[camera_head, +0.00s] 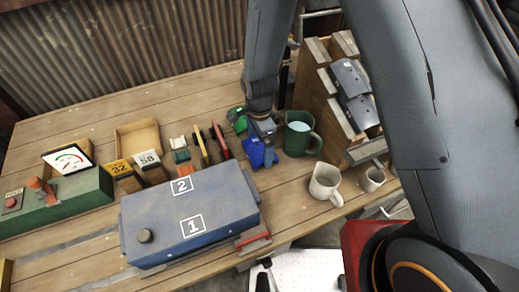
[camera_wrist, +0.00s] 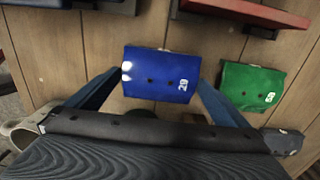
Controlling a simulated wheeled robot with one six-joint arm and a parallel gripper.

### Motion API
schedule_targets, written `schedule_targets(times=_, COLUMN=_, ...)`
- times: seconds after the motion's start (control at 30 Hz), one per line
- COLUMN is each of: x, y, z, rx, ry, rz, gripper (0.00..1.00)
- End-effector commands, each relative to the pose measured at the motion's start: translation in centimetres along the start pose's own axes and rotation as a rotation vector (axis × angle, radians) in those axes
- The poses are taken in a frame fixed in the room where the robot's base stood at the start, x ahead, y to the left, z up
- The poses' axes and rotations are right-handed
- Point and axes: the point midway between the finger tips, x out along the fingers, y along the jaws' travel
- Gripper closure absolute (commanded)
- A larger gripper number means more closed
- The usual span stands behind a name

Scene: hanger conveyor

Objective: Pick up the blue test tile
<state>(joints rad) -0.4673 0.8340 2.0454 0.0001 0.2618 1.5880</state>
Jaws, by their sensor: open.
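The blue test tile (camera_wrist: 160,73) shows in the wrist view with a white number and two dark holes. It lies between the two spread fingers of my gripper (camera_wrist: 155,92), which is open. I cannot tell whether the fingers touch it. In the head view the blue tile (camera_head: 257,154) is below my gripper (camera_head: 262,135), partly hidden by it. A green tile (camera_wrist: 250,86) with a white number lies to the right in the wrist view. It also shows in the head view (camera_head: 237,119), just left of my arm.
A green mug (camera_head: 300,134) stands close to the right of my gripper. A large blue box (camera_head: 188,215) marked 1 and 2 is at front left. A wooden rack (camera_head: 321,80) stands behind the mugs.

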Motion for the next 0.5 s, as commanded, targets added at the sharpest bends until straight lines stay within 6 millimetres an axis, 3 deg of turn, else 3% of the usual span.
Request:
schedule_targets(times=0.17, x=0.03, y=-0.01, z=-0.01, rx=0.0, ry=0.0, rz=0.0, gripper=0.0)
schedule_targets(times=0.4, x=0.0, y=-0.02, z=-0.01, rx=0.0, ry=0.0, rz=-0.001, gripper=0.35)
schedule_targets(times=0.5, x=0.0, y=-0.02, z=-0.01, rx=0.0, ry=0.0, rz=-0.001, gripper=0.35)
